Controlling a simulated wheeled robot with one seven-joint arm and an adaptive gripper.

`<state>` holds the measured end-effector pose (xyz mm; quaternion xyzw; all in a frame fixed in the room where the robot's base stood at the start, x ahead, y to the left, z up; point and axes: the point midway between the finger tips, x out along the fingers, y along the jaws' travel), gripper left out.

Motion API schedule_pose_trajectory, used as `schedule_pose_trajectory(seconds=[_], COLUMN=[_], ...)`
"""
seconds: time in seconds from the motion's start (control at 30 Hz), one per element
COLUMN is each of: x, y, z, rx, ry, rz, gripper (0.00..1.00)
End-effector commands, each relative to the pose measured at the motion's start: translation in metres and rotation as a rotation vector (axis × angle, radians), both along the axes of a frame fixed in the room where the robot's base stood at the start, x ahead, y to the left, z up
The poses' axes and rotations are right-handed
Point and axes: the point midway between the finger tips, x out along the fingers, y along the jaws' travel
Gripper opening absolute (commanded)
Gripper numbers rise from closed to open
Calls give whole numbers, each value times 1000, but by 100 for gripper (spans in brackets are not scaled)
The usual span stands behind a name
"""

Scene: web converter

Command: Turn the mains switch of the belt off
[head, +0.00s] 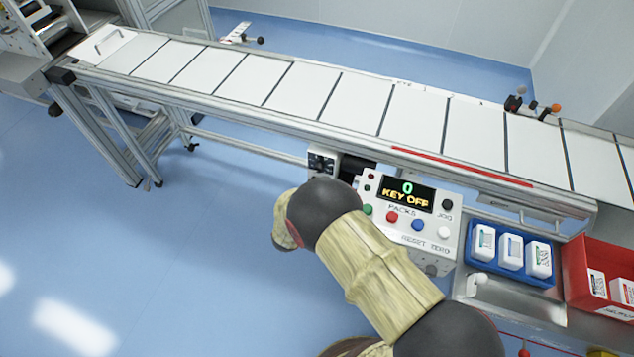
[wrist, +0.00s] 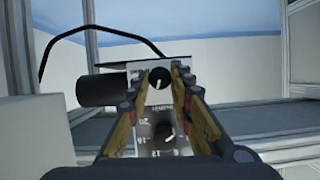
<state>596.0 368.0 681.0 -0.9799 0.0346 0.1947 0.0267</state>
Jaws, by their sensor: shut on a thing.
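A small pale switch box (head: 322,163) with dark controls hangs under the front edge of the belt, partly hidden by my arm. In the wrist view, its plate holds an upper round black knob (wrist: 160,77) with a short, nearly upright white mark. A lower black dial (wrist: 165,132) has numbers around it. My gripper (wrist: 158,82) is shut on the upper knob, one finger on each side. Its fingers are hidden in the head view. The control panel (head: 408,215) has a lit display (head: 406,195) reading "0" and "KEY OFF".
The long white belt (head: 300,85) runs across above the box. A blue tray (head: 480,262) with several white bottles and a red bin (head: 577,270) stand right of the panel. A black cylinder (wrist: 103,90) sticks out left of the plate. The blue floor at left is clear.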

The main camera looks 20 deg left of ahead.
Motion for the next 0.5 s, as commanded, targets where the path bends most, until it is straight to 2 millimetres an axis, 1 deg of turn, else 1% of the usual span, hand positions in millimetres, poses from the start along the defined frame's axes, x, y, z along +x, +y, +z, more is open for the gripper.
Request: schedule_pose_trajectory(seconds=[0.03, 0.5], x=[-1, 0], y=[1, 5], z=[3, -1], rx=[-44, -487], ry=[4, 39], rz=[0, 0], gripper=[0, 0])
